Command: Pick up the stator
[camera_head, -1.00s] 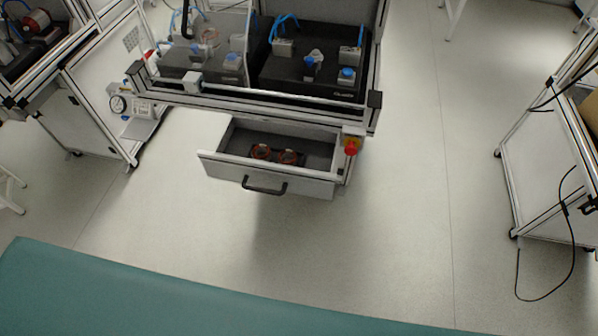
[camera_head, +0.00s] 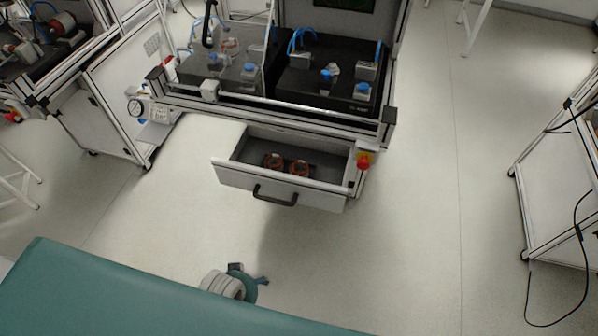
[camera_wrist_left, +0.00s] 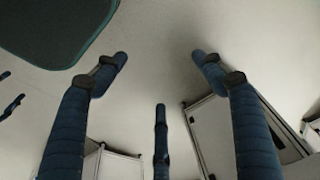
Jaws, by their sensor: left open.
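Two copper-coloured, ring-like stators lie side by side in an open drawer, a left one (camera_head: 274,160) and a right one (camera_head: 299,167). The drawer (camera_head: 240,178) is white with a grey inside and a black handle. My left gripper shows in the left wrist view (camera_wrist_left: 160,68), with three blue fingers spread open and nothing between them. In the head view, a grey and teal part of an arm shows at the bottom, well in front of the drawer. It seems to be my left wrist, with its fingers barely visible. My right gripper is out of view.
A workstation (camera_head: 270,112) with black blocks and blue fittings stands above the drawer. Other frame carts stand at left and right. The floor (camera_head: 400,250) before the drawer is clear.

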